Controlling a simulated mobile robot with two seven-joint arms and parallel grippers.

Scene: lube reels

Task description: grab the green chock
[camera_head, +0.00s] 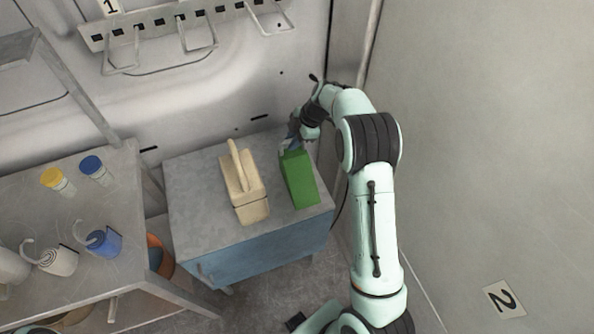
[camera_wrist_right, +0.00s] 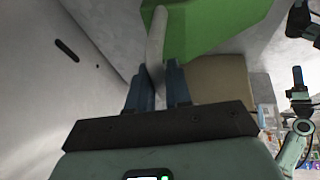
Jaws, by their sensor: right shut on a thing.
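The green chock (camera_head: 299,180) stands on the right part of the grey top of a blue cabinet, close to the wall. My right gripper (camera_head: 290,143) reaches down to its far end. In the right wrist view, the green chock (camera_wrist_right: 215,22) fills the top, and a pale curved handle (camera_wrist_right: 157,40) runs from it down between the fingers. My right gripper (camera_wrist_right: 155,85) is shut on this handle. What looks like my left gripper (camera_wrist_right: 297,76) is small at the right edge of the wrist view, far from the chock; its jaws are too small to read.
A beige chock (camera_head: 246,196) with an upright handle stands just left of the green one. The cabinet (camera_head: 190,215) has bare top at its left. A metal table (camera_head: 100,260) at left holds jugs and capped bottles. A wall rack (camera_head: 185,25) hangs behind.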

